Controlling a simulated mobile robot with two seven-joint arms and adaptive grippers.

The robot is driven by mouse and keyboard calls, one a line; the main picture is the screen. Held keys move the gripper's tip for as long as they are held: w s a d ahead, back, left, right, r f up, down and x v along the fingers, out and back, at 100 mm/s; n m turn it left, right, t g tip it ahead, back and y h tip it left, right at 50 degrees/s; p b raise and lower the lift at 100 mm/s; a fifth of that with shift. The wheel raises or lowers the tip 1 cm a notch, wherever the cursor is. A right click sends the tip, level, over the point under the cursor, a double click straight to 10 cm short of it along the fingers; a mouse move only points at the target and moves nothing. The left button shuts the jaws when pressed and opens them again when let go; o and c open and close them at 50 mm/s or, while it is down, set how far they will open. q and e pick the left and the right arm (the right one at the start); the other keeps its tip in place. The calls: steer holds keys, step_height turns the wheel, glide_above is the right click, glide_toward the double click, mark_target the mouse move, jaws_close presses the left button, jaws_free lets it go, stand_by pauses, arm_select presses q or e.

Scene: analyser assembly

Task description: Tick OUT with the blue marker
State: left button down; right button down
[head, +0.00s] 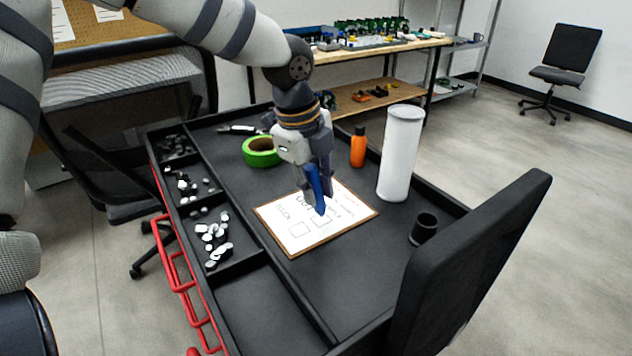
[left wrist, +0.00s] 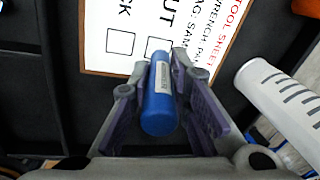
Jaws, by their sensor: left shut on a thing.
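My left gripper (head: 321,192) is shut on the blue marker (head: 315,184), which points down over the tool sheet. In the left wrist view the marker (left wrist: 160,108) lies between the two finger pads, with a pale label on its barrel. The tool sheet (head: 279,221) is white paper on a brown-edged board, lying on the black table top. Two empty-looking square boxes show in the left wrist view. The OUT box (left wrist: 151,45) is partly covered by the marker's front end; the other box (left wrist: 120,42) is clear. I cannot tell whether the marker touches the paper.
A green tape roll (head: 262,151), an orange bottle (head: 358,147), a white cylinder (head: 400,155) and a black cup (head: 424,229) stand around the sheet. Compartments with small white and dark parts line the left side.

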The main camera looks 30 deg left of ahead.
mark_target(315, 164)
arm_select(q)
steer(key=shift+f, duration=0.5)
stand_by(0.8)
steer(key=shift+f, duration=0.1)
arm_select(e)
steer(key=shift+w+r, duration=0.15)
stand_by(1.2)
